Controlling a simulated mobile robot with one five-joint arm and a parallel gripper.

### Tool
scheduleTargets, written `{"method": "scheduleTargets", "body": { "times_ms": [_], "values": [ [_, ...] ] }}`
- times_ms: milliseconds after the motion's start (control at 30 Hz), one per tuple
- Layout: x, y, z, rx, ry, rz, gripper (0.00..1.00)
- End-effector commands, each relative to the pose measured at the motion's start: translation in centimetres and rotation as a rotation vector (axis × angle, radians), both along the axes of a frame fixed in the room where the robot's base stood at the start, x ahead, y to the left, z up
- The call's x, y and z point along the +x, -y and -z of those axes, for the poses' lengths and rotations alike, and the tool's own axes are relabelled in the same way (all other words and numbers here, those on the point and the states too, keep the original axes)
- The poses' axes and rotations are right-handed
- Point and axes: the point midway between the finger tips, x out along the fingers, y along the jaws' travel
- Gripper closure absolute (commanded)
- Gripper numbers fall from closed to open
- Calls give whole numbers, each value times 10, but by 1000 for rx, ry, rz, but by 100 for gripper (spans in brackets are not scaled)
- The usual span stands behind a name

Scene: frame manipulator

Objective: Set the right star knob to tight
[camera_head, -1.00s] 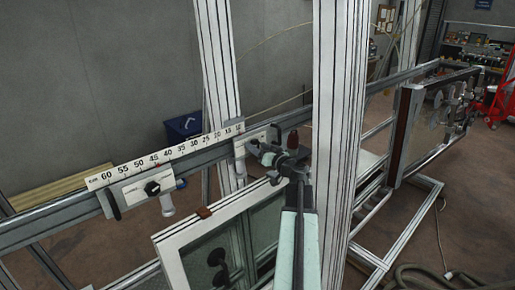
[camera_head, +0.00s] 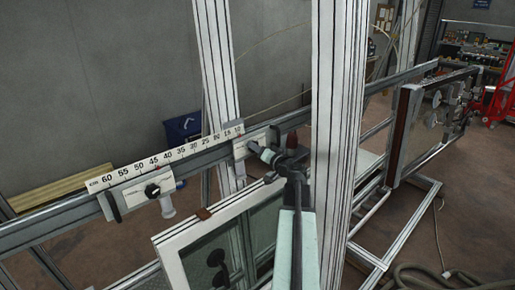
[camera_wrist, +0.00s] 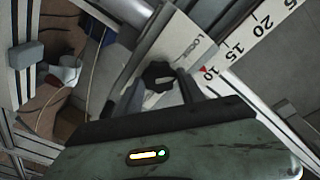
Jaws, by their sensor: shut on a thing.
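The right star knob (camera_wrist: 158,75) is black and lobed, on a pale carriage plate in the wrist view. The same right carriage (camera_head: 240,150) rides the scale rail in the head view, near the 10 mark. My gripper (camera_wrist: 161,90) has one dark finger on each side of the knob and is shut on it. In the head view my gripper (camera_head: 254,149) reaches the front of that carriage and hides the knob. The left star knob (camera_head: 152,191) is black, on the left carriage (camera_head: 130,197) near the 45 mark.
A white scale (camera_head: 160,158) runs along the rail between the carriages. A thick upright post (camera_head: 338,130) stands just right of my arm. A white-framed window (camera_head: 190,243) is below the rail.

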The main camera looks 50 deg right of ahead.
Motion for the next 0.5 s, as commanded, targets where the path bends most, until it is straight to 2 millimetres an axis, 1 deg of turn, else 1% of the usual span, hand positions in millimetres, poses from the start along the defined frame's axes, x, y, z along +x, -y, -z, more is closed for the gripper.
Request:
{"method": "scheduleTargets", "body": {
  "times_ms": [500],
  "values": [
    [0, 0, -3, 484, 34, 51, 95]
  ]
}}
